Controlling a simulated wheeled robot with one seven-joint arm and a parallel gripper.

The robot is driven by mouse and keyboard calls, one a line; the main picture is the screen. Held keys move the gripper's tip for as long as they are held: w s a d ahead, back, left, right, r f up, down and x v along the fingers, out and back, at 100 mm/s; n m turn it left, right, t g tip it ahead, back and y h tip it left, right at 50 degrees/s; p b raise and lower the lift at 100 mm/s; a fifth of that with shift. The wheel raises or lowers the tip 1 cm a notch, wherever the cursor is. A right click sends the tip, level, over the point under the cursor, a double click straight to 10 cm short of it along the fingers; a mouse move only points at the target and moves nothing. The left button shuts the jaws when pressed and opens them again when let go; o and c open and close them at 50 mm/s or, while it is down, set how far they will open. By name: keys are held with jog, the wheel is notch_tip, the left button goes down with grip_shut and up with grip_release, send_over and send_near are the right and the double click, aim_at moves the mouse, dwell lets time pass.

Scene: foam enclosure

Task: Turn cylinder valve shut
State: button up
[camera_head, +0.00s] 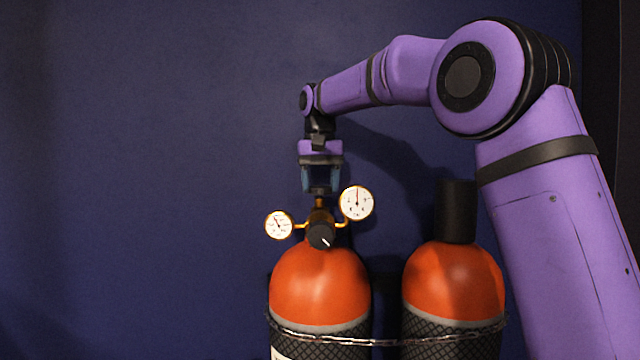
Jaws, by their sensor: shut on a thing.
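The left gas cylinder (320,283) has an orange top and a dark mesh-patterned body. A brass valve stem (320,203) rises from its top. A regulator with a black knob (321,236) with a white mark sits in front, between two round gauges, the left gauge (279,225) and the larger right gauge (357,203). My gripper (320,190) points straight down from above, its fingers on either side of the top of the valve. It is shut on the cylinder valve, whose handle is mostly hidden between the fingers.
A second orange cylinder (453,285) with a black cap (456,212) stands to the right. A chain (390,341) runs across both cylinders. A dark blue wall (150,150) is behind. My purple arm reaches in from the right, above the capped cylinder. The left side is clear.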

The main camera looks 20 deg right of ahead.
jog(key=m, duration=0.7)
dwell(0.6)
jog(key=o, duration=0.9)
notch_tip(320, 180, up, 11)
jog(key=shift+f, duration=0.1)
dwell(0.5)
